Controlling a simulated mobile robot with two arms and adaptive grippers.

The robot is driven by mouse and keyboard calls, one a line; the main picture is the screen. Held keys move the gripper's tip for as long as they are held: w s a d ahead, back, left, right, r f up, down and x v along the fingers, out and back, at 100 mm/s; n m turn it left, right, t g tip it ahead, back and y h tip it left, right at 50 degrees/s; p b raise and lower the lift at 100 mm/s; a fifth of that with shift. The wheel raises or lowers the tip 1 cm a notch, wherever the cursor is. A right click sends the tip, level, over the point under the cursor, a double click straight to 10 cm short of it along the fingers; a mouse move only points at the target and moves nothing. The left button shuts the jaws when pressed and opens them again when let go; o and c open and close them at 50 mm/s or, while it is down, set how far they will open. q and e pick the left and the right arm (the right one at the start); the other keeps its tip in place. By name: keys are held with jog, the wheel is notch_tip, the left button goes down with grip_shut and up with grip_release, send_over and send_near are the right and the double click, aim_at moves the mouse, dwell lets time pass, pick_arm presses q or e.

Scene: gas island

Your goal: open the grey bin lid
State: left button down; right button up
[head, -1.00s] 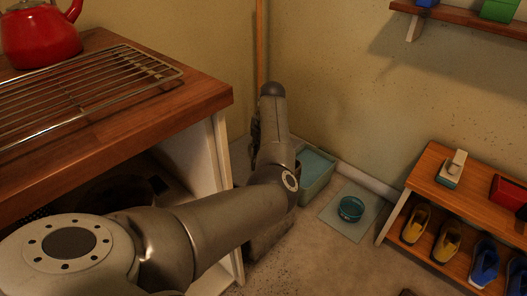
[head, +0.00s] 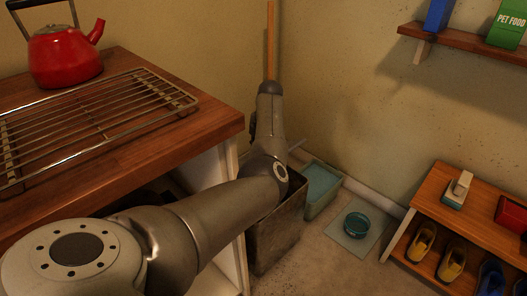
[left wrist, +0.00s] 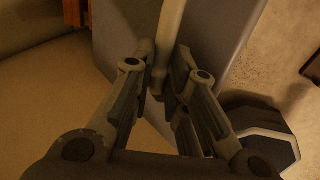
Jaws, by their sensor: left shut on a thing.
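The grey bin (head: 273,240) stands on the floor against the end of the wooden-topped counter, partly covered by my left arm. Its upper rim and a dark inside show just right of the arm. In the left wrist view my left gripper (left wrist: 160,75) is shut on a pale bar, the lid handle (left wrist: 168,35), in front of the grey lid panel (left wrist: 222,40). In the head view the fingers are hidden behind my arm. My right gripper is not in view.
The counter (head: 150,125) with a wire rack and red kettle (head: 62,55) is close on the left. A teal tray (head: 321,184) and a bowl on a mat (head: 357,224) lie right of the bin. A shoe rack (head: 450,205) stands further right.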

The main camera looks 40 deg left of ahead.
pick_arm(q)
jog(key=shift+s+a+r, duration=0.1)
jog(key=shift+a+r, duration=0.05)
jog(key=shift+a, duration=0.3)
jog(key=shift+s+a+r, duration=0.1)
jog(key=shift+a+r, duration=0.05)
jog(key=shift+a, duration=0.25)
jog(key=c, duration=1.7)
grip_release()
jog(key=shift+a+f, duration=0.1)
jog(key=shift+o, duration=1.3)
jog(key=shift+w+a+f, duration=0.1)
jog(key=shift+a+f, duration=0.1)
jog(key=shift+a, duration=0.05)
jog(key=shift+w+d+r, duration=0.15)
jog(key=shift+d+r, duration=0.2)
jog(key=shift+r, duration=0.15)
notch_tip(320, 180, up, 11)
jog(key=d, duration=0.2)
jog(key=shift+d+r, duration=0.1)
